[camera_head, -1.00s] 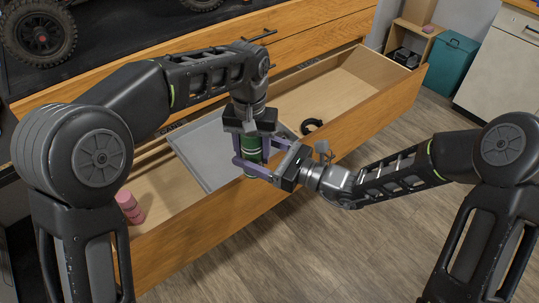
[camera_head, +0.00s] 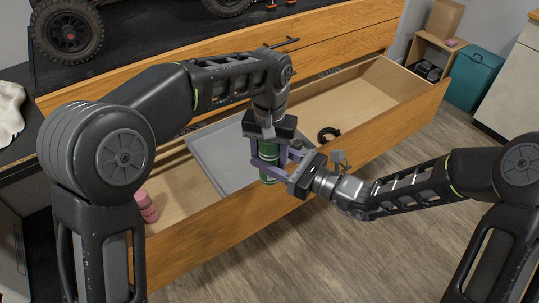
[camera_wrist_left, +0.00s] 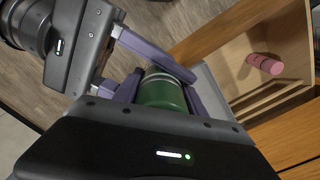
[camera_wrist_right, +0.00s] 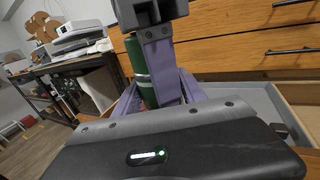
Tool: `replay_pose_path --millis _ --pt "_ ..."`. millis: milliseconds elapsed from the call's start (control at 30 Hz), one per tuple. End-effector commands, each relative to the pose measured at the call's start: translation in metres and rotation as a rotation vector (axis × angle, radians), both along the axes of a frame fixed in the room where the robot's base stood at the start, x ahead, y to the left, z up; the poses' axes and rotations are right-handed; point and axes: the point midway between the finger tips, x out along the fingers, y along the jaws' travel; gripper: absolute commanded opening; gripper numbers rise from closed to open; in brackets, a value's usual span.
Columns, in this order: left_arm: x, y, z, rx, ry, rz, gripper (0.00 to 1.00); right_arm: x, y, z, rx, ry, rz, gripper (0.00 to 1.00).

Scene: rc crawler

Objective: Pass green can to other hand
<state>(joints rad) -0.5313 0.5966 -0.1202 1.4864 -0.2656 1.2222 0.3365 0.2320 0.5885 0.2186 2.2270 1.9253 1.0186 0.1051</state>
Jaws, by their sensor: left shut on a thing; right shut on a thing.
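The green can (camera_head: 270,163) is upright in the head view, held above the front side of the open drawer. My left gripper (camera_head: 268,155) comes down from above and is shut on the can. My right gripper (camera_head: 274,168) comes in from the right and is also shut on it. In the left wrist view the can (camera_wrist_left: 162,93) lies between the purple fingers, with the right gripper's body beside it. In the right wrist view the can (camera_wrist_right: 136,60) shows partly behind purple fingers, below the left gripper. The fingers hide part of the can.
The open wooden drawer (camera_head: 220,230) holds a grey tray (camera_head: 207,150), a black ring (camera_head: 328,134) and pink cylinders (camera_head: 147,207). A crawler with large tyres (camera_head: 68,36) stands on the dark top. A teal bin (camera_head: 474,80) is at the right. The floor in front is clear.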

Motion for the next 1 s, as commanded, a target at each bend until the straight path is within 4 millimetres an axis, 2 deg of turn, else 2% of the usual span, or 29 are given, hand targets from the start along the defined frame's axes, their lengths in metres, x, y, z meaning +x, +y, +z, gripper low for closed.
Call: replay_pose_path --millis 33,267,300,600,867,1000 --pt "0.0000 0.0000 0.0003 0.000 0.000 0.000 0.00 0.0003 -0.0004 0.0000 0.000 0.000 -0.001 0.19" --pt "-0.0001 0.0001 0.0003 0.000 0.000 0.000 0.00 0.0005 -0.0005 0.0000 0.000 0.000 -0.002 0.00" --pt "-0.0001 0.0001 0.0003 0.000 0.000 0.000 0.49 0.0006 -0.0004 0.0006 0.000 -0.001 -0.001 0.00" --pt "0.0000 0.0000 0.0002 0.000 0.000 0.000 0.74 0.0003 -0.0001 0.0007 0.000 -0.001 0.000 0.00" --pt "0.0003 -0.0006 0.0009 -0.001 -0.002 0.000 0.74 -0.0005 0.0009 0.0008 0.001 -0.002 0.002 0.00" --pt "0.0006 -0.0009 0.0083 -0.003 -0.003 0.000 0.74 -0.0009 0.0012 0.0007 0.000 -0.001 0.003 0.00"
